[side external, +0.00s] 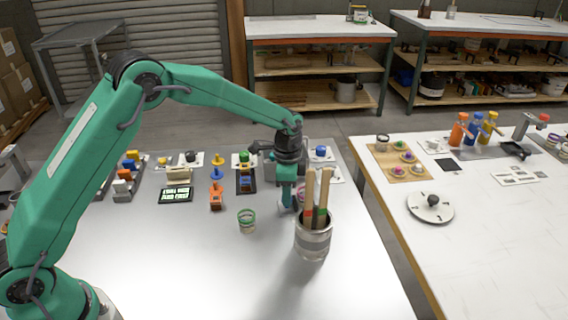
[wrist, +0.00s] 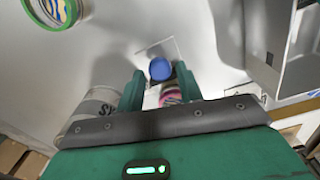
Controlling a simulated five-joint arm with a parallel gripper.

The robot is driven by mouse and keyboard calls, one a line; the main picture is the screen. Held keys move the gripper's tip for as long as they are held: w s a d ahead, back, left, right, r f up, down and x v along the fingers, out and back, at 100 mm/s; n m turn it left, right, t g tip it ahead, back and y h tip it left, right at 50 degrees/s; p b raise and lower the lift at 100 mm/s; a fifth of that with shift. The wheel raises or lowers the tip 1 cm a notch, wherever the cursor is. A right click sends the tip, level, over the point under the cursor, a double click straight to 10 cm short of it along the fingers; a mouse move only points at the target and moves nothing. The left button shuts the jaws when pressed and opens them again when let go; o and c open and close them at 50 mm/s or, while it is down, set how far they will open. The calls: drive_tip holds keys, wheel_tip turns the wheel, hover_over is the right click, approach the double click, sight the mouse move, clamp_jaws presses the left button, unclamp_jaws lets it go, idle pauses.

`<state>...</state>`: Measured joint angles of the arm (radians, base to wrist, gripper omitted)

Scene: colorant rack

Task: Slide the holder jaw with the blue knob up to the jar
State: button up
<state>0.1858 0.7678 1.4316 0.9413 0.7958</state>
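The blue knob (side external: 320,151) stands at the back right of the metal table, on a pale plate. In the wrist view the blue knob (wrist: 160,69) shows round, between and just beyond my two fingers. A pink-topped jar (wrist: 170,96) shows between the fingers, closer to the palm; in the side view it is mostly hidden behind a crock. My gripper (side external: 287,203) points down, left of the crock, with its fingers apart. The wrist view shows both green fingers (wrist: 160,80) open, with nothing visibly clamped. The holder jaw itself is hard to make out, and I cannot tell whether a finger touches it.
A metal crock (side external: 313,242) with wooden sticks stands close in front of my gripper. A green-rimmed jar (side external: 247,221) stands to the left. Orange, blue and yellow small items sit farther left. The front middle of the table is clear.

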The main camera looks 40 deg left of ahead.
wheel_tip(320, 180, up, 7)
drive_tip(key=shift+f, duration=0.1)
idle(0.4)
drive_tip(key=shift+r, duration=0.2)
drive_tip(key=shift+s+r, duration=0.1)
drive_tip(key=shift+r, duration=0.1)
drive_tip(key=s+a+r+n+t, duration=0.1)
drive_tip(key=s+a+r+n, duration=0.2)
drive_tip(key=s+r, duration=0.4)
drive_tip(key=s+a+r+n+t, duration=0.2)
drive_tip(key=s+a+r, duration=0.1)
drive_tip(key=s+r, duration=0.4)
drive_tip(key=s+a+n+t, duration=0.2)
drive_tip(key=s+a+n, duration=0.2)
drive_tip(key=s, duration=1.3)
drive_tip(key=shift+s+f+n+t, duration=0.2)
drive_tip(key=shift+n+t, duration=0.1)
drive_tip(key=shift+n, duration=0.8)
